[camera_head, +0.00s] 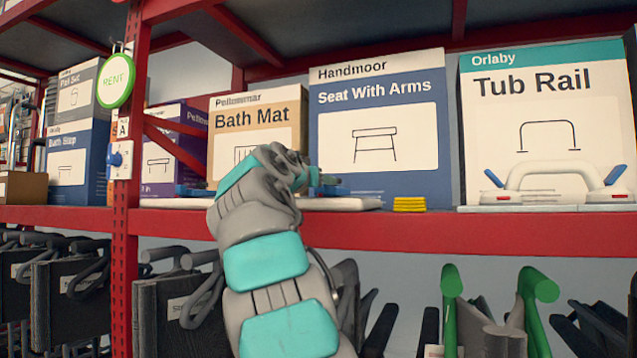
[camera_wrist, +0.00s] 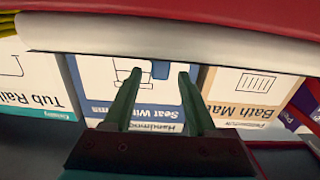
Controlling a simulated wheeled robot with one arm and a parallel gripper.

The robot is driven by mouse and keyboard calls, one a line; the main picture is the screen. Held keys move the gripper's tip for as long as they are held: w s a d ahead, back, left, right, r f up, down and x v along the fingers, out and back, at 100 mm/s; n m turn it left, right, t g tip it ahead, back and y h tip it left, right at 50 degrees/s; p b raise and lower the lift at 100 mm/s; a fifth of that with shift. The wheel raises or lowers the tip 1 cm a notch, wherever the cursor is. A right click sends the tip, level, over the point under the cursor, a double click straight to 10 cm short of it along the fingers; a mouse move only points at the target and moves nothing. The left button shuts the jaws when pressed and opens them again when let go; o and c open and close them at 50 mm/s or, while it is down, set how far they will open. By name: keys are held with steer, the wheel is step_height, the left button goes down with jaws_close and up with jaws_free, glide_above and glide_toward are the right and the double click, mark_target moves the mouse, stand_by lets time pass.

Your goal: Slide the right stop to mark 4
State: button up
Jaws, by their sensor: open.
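A white board (camera_head: 340,204) lies along the red shelf; its edge also shows across the top of the upside-down wrist view (camera_wrist: 170,56). A blue stop (camera_head: 328,190) is on the board in front of the Seat With Arms box, on the right. Another blue stop (camera_head: 190,191) is at the left end. My gripper (camera_head: 314,177) is at the right stop. In the wrist view my gripper (camera_wrist: 157,74) is open, with the blue stop (camera_wrist: 160,70) between its fingertips, closer to the right finger. I cannot make out the numbered marks.
The Seat With Arms box (camera_head: 384,130), Bath Mat box (camera_head: 257,130) and Tub Rail box (camera_head: 545,120) stand close behind. Yellow pads (camera_head: 409,204) sit right of the board, and a white rail (camera_head: 560,177) is farther right. A red post (camera_head: 124,230) stands left.

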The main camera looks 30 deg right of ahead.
steer(key=b+v, duration=0.1)
steer(key=v, duration=0.6)
steer(key=shift+s+a, duration=0.25)
steer(key=shift+a, duration=0.05)
stand_by(0.3)
